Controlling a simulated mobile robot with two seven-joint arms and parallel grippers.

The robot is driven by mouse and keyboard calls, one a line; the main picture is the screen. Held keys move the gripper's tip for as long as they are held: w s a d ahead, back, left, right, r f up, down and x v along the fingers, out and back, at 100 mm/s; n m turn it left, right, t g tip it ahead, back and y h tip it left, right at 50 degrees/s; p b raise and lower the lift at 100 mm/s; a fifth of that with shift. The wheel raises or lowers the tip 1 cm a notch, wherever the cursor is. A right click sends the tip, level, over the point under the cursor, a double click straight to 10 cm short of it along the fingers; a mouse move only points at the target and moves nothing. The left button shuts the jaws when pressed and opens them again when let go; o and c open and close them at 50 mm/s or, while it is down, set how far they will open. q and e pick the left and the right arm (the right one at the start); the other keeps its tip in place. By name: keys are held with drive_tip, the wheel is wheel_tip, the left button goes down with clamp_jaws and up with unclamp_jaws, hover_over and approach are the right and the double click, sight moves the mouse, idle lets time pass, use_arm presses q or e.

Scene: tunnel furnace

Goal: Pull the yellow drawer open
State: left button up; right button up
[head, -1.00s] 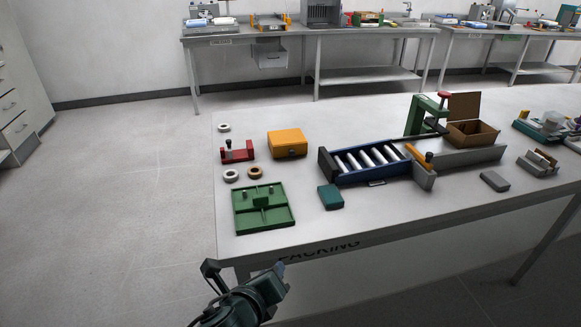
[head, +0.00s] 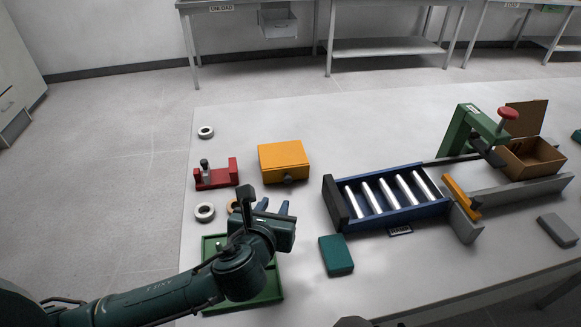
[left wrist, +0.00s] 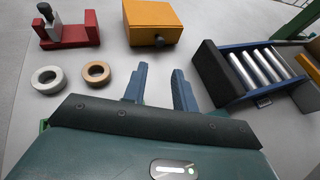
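The yellow drawer box (head: 283,160) sits on the table with a small dark knob (head: 288,180) on its near face. In the left wrist view the yellow box (left wrist: 150,22) is at the top, its knob (left wrist: 158,41) pointing toward me. My left gripper (head: 273,207) is above the table in front of the box, near the green tray. Its two blue fingers (left wrist: 159,82) are apart with nothing between them. They point toward the box and do not touch the knob. My right gripper is not in either view.
A red fixture (head: 216,177) and white ring (head: 205,212) lie left of the box. The green tray (head: 268,291) is partly hidden under my left arm. A blue roller conveyor (head: 385,200) and teal block (head: 337,255) stand to the right. Bare table (head: 315,215) lies between box and conveyor.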

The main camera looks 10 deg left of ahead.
sight(287, 180)
use_arm(q)
drive_tip(key=x, duration=1.2)
drive_tip(key=shift+w+f+b, duration=0.1)
drive_tip(key=shift+w+b, duration=0.25)
drive_tip(key=shift+w, duration=0.05)
clamp_jaws()
